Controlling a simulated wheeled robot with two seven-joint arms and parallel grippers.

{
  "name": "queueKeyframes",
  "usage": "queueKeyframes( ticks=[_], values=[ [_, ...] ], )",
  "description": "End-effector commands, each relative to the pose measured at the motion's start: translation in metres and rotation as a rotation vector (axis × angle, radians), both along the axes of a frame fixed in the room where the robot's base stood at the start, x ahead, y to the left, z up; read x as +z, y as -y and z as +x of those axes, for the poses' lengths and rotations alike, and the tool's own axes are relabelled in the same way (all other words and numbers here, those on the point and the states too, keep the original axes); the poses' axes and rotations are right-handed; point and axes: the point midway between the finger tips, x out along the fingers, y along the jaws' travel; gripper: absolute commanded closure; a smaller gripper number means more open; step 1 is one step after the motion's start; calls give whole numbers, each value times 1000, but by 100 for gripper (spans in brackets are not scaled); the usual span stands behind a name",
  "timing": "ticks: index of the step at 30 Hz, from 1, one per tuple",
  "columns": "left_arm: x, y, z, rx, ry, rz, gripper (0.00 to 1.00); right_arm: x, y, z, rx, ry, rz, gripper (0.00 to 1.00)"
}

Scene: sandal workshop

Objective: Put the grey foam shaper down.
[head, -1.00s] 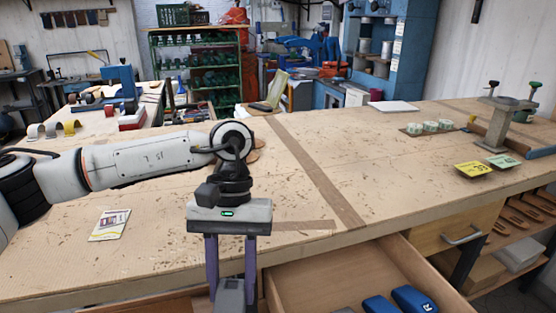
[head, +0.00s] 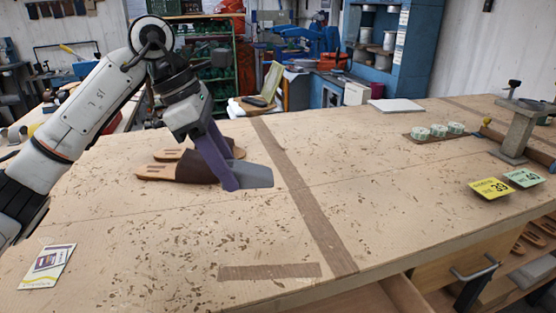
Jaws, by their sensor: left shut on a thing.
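The grey foam shaper (head: 254,177) is a small grey block over the middle of the workbench, left of the dark strip across the top. My left gripper (head: 228,180), with purple fingers, is shut on it and angled down to the right. The fingers hide part of the shaper. I cannot tell whether its underside touches the bench. A pair of tan and dark brown sandals (head: 160,173) lies just left of and behind the fingers, partly hidden by them. My right gripper is not in view.
The workbench (head: 400,190) is clear to the right of the shaper and in front of it. A leaflet (head: 47,267) lies at front left. Yellow (head: 491,188) and green (head: 523,178) cards and a grey stand (head: 517,135) are at the right. An open drawer shows below the front edge.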

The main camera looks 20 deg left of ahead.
Motion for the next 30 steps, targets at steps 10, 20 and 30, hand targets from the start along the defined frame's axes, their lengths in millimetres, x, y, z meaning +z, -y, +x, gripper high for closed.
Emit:
queueKeyframes(
  ticks=[10,20,30],
  values=[
    [-57,0,-1,-1,-4,1,84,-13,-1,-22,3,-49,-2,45],
    [-92,0,-1,-2,-5,2,84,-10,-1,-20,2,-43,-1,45],
    [-100,0,-1,-3,-2,1,84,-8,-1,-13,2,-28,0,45]
  ],
)
